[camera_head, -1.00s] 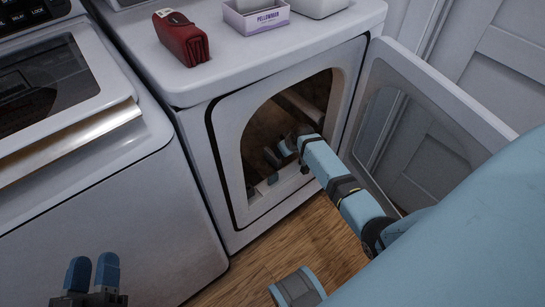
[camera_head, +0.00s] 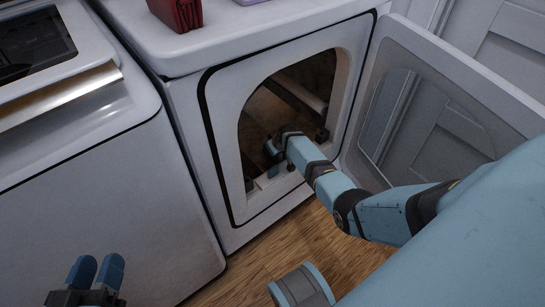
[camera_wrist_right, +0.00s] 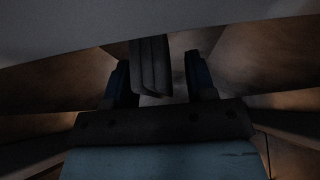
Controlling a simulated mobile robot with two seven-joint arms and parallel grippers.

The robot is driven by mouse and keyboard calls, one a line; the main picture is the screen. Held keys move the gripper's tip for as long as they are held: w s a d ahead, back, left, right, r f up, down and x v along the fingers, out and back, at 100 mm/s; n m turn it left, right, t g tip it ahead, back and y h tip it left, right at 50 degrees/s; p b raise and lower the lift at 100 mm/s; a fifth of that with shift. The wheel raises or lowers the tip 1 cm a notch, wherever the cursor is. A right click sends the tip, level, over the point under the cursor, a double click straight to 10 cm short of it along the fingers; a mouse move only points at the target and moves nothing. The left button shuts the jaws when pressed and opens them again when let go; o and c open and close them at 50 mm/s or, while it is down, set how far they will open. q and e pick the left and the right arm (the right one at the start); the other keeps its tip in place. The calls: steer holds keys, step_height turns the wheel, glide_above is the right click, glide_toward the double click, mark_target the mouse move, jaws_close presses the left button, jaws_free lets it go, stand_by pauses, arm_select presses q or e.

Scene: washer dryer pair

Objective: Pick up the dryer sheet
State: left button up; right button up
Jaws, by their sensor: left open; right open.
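I cannot make out the dryer sheet for certain in either view. My right arm reaches through the open door of the dryer (camera_head: 222,150), with my right gripper (camera_head: 273,150) inside the drum opening. In the right wrist view my right gripper (camera_wrist_right: 158,75) has its two dark blue fingers apart. A dark grey ridged shape (camera_wrist_right: 150,62) shows between the fingers; I cannot tell what it is or whether it touches them. A small paler patch (camera_wrist_right: 164,98) shows below it. My left gripper (camera_head: 97,270) is open and empty in front of the washer (camera_head: 110,190).
The dryer door (camera_head: 440,110) stands open at the right. A red folded item (camera_head: 178,12) sits on the dryer top at the upper edge of view. The drum interior (camera_wrist_right: 260,60) is dim. The wooden floor (camera_head: 250,265) in front is clear.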

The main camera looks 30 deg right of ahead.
steer(key=shift+w+f, duration=0.15)
steer(key=shift+f, duration=0.1)
arm_select(q)
steer(key=shift+f, duration=0.2)
arm_select(e)
steer(key=shift+r, duration=0.1)
jaws_close()
arm_select(q)
step_height(320, 180, up, 7)
steer(key=a+n+t+y+p, duration=0.1)
steer(key=t+p, duration=0.1)
steer(key=p, duration=0.7)
steer(key=shift+a+f+p, duration=0.2)
steer(key=shift+a+p, duration=0.1)
steer(key=shift+a, duration=0.1)
arm_select(e)
step_height(320, 180, up, 20)
